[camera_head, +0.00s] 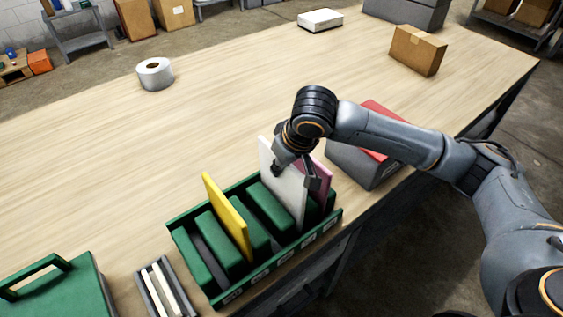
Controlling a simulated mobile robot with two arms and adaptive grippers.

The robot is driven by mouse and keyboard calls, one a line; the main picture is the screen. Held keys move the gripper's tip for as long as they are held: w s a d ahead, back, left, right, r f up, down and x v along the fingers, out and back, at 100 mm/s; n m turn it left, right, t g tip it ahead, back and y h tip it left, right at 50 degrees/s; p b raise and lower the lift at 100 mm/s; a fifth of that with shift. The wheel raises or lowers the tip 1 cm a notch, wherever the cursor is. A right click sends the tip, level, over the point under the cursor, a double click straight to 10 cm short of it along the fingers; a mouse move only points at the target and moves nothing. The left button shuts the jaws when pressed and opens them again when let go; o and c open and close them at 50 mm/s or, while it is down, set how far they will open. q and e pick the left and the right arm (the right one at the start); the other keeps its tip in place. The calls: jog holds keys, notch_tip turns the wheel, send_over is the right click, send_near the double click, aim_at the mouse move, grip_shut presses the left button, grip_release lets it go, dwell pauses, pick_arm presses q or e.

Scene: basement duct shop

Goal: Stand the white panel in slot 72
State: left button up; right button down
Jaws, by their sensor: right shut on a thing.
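The white panel (281,184) is upright in my right gripper (298,175), which is shut on its upper part. The panel is over the right part of the green slotted rack (178,245), its lower edge down among the green dividers. I cannot tell whether it rests on the slot floor. A yellow panel (226,214) stands in a slot to the left. A pink panel (322,187) stands just right of the white one, partly hidden by my gripper. Small labels (308,240) run along the rack's front; their numbers are too small to read. My left gripper is out of view.
A grey box with a red top (367,157) sits right of the rack, behind my right arm. A small grey holder with light strips (160,289) and a green case (65,290) are at left. A tape roll (155,73), white box (321,20) and cardboard box (417,50) stand farther back.

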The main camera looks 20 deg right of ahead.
jog(key=c, duration=1.3)
grip_release()
